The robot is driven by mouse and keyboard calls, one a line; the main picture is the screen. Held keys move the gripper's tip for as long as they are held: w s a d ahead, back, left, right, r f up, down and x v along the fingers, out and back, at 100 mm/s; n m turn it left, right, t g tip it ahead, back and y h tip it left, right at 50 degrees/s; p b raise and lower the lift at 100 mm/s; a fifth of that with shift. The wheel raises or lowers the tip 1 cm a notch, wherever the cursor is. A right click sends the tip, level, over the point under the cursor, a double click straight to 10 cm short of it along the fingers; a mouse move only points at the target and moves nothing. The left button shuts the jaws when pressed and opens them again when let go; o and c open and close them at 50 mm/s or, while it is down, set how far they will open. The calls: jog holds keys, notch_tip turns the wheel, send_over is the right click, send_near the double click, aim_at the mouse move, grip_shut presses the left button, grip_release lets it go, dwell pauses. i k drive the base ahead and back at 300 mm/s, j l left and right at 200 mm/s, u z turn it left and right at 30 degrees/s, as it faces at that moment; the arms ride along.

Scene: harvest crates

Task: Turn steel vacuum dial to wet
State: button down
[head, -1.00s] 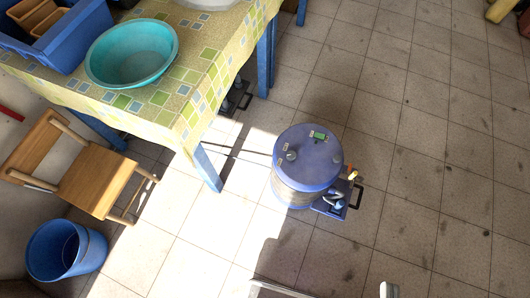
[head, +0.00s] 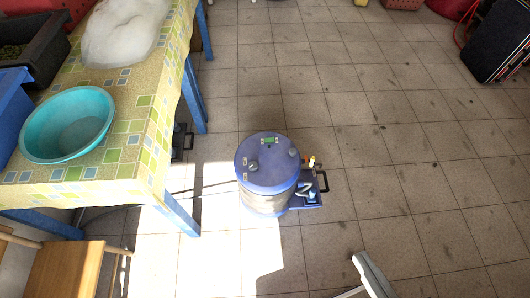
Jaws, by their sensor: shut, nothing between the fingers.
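The steel vacuum (head: 264,203) stands upright on the floor right of the table, a drum with a blue lid and a dull metal band. On the lid's left part sits a small grey dial (head: 253,165). Small pale labels and a green label (head: 269,140) lie around the lid. The dial's pointer and the label words are too small to read. My gripper cannot be made out; only a pale grey piece, probably part of my arm, enters at the bottom right, apart from the vacuum.
A table (head: 138,135) with a patterned cloth stands at left, holding a turquoise basin (head: 68,125). A blue base with a black handle (head: 323,182) juts from the vacuum's right. A wooden chair (head: 65,270) stands at bottom left. Tiled floor to the right is mostly clear.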

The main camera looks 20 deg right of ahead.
aim_at(253, 166)
jog(key=i+u, duration=0.25)
jog(key=i+l+u, duration=0.2)
jog(key=l, duration=0.4)
jog(key=l+u, duration=0.25)
jog(key=l, duration=0.35)
jog(key=k, duration=0.05)
